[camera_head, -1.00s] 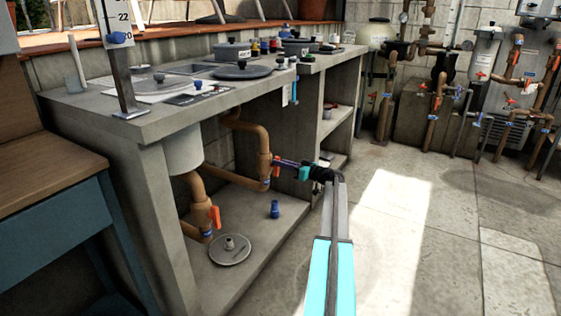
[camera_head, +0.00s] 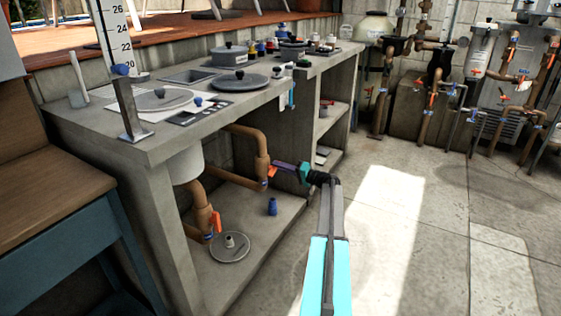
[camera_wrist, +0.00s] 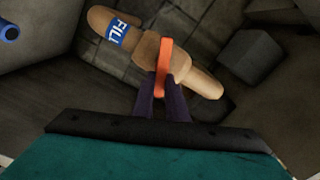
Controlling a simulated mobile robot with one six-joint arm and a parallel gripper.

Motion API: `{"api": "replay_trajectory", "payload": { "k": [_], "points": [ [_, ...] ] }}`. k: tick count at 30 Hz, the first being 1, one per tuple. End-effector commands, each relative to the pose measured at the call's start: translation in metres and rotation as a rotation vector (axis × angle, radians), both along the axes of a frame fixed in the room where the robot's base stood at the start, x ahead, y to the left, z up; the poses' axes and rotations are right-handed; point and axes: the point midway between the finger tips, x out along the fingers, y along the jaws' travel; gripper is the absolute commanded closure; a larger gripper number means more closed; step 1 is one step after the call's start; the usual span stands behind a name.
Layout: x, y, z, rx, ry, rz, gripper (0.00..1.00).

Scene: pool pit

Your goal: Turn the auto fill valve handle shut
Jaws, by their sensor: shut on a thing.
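The auto fill valve is a tan pipe fitting (camera_wrist: 195,78) with a blue label reading "FILL" (camera_wrist: 123,31) in the wrist view. Its orange handle (camera_wrist: 164,50) stands across the pipe, between the dark fingers of my gripper (camera_wrist: 165,85). The fingers are shut on the handle. In the head view my gripper (camera_head: 276,168) reaches under the concrete counter to the tan pipe (camera_head: 262,165). Only a small part of the orange handle (camera_head: 271,172) shows there. The wrist view hides the handle's lower end behind the fingers.
A second orange-handled valve (camera_head: 216,219) sits lower left under the counter (camera_head: 150,150). A blue fitting (camera_head: 272,206) and a round grey lid (camera_head: 230,247) are on the shelf. Piping stands at the far right. The floor (camera_head: 400,250) on the right is clear.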

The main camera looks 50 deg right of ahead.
Motion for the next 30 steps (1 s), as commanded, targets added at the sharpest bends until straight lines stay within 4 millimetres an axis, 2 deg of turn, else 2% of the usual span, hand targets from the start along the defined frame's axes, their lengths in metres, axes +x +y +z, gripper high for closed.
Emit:
{"api": "replay_trajectory", "payload": {
  "k": [6, 15, 30],
  "points": [
    [-0.0026, 0.0049, -0.0065, 0.188, 0.056, 0.015, 1.00],
    [-0.0016, 0.0061, -0.0108, 0.362, 0.098, 0.017, 1.00],
    [-0.0002, 0.0082, -0.0136, 0.417, 0.112, 0.020, 1.00]
  ]
}}
